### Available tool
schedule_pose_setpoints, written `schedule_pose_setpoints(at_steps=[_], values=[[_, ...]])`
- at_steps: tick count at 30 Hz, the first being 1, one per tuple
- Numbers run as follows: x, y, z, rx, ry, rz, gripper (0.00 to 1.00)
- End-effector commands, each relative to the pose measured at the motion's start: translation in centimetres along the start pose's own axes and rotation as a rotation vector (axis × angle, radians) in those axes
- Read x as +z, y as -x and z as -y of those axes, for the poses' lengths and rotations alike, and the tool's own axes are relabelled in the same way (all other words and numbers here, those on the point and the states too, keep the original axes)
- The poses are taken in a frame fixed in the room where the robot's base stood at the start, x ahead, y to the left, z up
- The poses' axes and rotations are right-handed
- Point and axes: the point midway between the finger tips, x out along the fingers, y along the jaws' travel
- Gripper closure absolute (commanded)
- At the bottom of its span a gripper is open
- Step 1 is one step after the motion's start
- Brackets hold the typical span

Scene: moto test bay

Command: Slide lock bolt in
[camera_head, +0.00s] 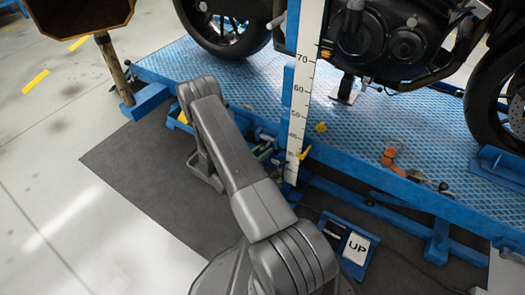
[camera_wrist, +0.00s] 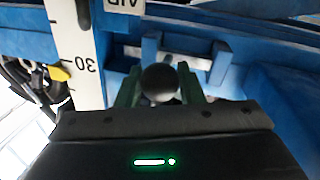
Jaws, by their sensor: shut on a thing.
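The lock bolt shows in the wrist view as a round black knob (camera_wrist: 160,82) in front of a blue bracket (camera_wrist: 185,50) on the lift frame. My gripper (camera_wrist: 160,88) has its two green fingers on either side of the knob and is shut on it. The bolt's shaft is hidden behind the knob, so I cannot tell how far it sits in. In the head view, my gripper is low at the lift's near side, largely hidden by my grey arm.
A white height scale (camera_head: 304,85) stands right beside the work spot. The blue lift platform (camera_head: 250,80) carries a motorcycle (camera_head: 385,40). An orange part (camera_head: 391,157) lies on it. An "UP" pedal (camera_head: 356,248) sits on the floor.

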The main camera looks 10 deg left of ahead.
Motion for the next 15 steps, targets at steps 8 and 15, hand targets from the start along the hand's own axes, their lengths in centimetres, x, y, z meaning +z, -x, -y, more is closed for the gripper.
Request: schedule_pose_setpoints(at_steps=[8,15], values=[[0.5,-0.5,-2.5,0.004,0.002,0.001,1.0],[0.6,-0.5,-2.6,0.007,0.005,0.002,0.54]])
